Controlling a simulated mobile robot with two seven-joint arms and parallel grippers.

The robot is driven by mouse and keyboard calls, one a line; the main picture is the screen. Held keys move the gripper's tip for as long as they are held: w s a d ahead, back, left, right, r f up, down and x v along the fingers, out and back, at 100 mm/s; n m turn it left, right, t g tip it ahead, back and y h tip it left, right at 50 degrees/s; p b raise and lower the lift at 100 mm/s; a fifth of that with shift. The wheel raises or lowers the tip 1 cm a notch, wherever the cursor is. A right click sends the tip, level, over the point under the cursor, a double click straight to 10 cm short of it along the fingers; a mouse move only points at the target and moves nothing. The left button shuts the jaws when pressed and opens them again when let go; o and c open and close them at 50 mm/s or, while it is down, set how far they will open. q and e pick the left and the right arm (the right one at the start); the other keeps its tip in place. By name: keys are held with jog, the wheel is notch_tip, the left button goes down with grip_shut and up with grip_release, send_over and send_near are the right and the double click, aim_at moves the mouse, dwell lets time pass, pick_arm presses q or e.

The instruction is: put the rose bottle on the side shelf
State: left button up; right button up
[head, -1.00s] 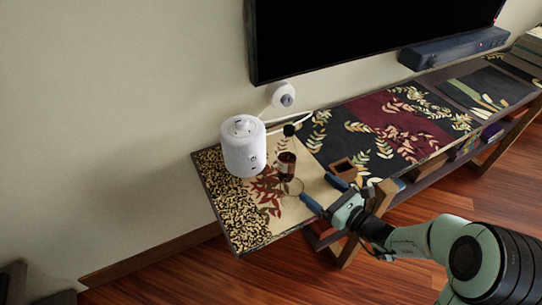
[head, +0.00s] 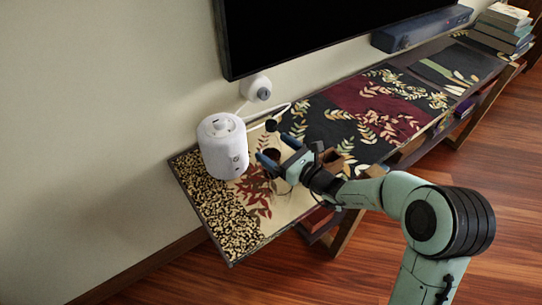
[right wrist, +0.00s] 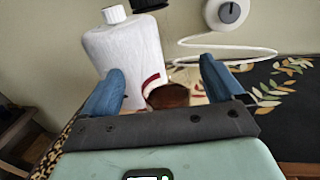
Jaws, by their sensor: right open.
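A small dark red-brown vessel, which I take to be the rose bottle (head: 272,154), stands on the leaf-patterned top of the low console (head: 205,215), near its left end. Most of it is hidden behind my right gripper (head: 268,160). In the right wrist view a round brown part of it (right wrist: 168,96) shows low between two blue fingers. My right gripper (right wrist: 165,90) is open, with its fingers on either side of the bottle; I cannot tell whether they touch it. My left gripper is not in view. I cannot make out which part is the side shelf.
A white cylindrical device (head: 222,148) stands close to the left of the gripper. A small wooden box (head: 331,160) is to the right. A television (head: 330,30) hangs above; books (head: 505,25) are stacked at the far end.

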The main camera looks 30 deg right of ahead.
aim_at(266, 142)
jog(key=x, duration=0.4)
jog(key=shift+w+d+f+b, duration=0.1)
jog(key=shift+w+f+b, duration=0.1)
jog(key=shift+b, duration=0.2)
jog(key=c, duration=1.3)
jog(key=shift+r, duration=0.1)
jog(key=shift+c, duration=1.1)
